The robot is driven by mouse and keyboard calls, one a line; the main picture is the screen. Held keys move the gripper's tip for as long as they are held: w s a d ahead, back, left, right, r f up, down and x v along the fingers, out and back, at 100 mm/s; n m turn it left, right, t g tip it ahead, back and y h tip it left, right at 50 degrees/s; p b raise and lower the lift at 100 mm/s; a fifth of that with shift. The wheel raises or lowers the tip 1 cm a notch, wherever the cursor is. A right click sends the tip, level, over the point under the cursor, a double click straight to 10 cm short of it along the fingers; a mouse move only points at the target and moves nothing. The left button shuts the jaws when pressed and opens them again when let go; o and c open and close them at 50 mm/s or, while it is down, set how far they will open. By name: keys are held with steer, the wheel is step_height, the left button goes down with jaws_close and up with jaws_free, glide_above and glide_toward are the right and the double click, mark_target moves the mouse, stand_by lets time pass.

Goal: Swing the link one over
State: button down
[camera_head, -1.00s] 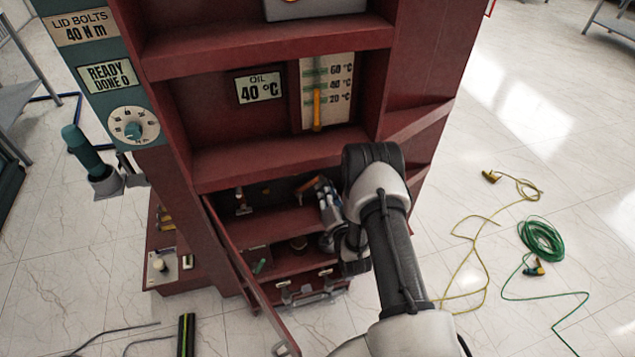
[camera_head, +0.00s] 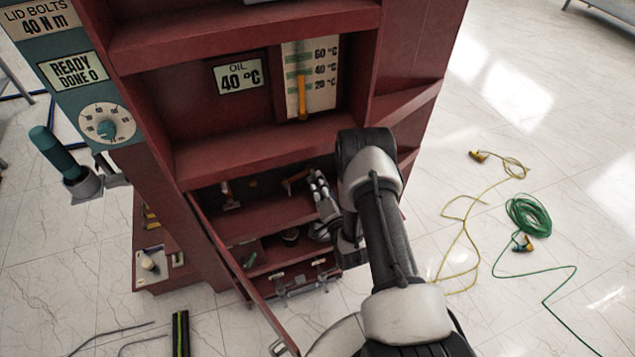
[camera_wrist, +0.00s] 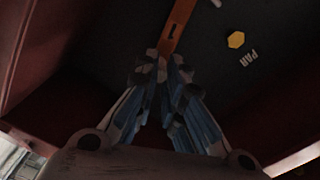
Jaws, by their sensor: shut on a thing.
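The link (camera_wrist: 178,24) is a flat copper-orange bar with a dark slot, at the top middle of the wrist view. In the head view a short orange-brown bar (camera_head: 293,181), which looks like the link, shows inside the lower compartment of the red cabinet. My gripper (camera_wrist: 160,66) has its fingertips closed together on the near end of the link. In the head view my gripper (camera_head: 314,180) reaches into the compartment from the right. The fingertips hide the gripped end of the link.
A yellow hexagonal piece (camera_wrist: 236,40) lies beside a "PAR" label, right of the link. The red cabinet's shelf (camera_head: 255,150) overhangs the compartment. An open door (camera_head: 235,265) stands at its left. Cables, yellow and green (camera_head: 528,216), lie on the floor at right.

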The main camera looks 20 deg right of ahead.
steer(key=c, duration=1.6)
jaws_free()
steer(key=shift+f, duration=0.1)
steer(key=shift+c, duration=0.2)
steer(key=s, duration=0.7)
steer(key=shift+s, duration=0.25)
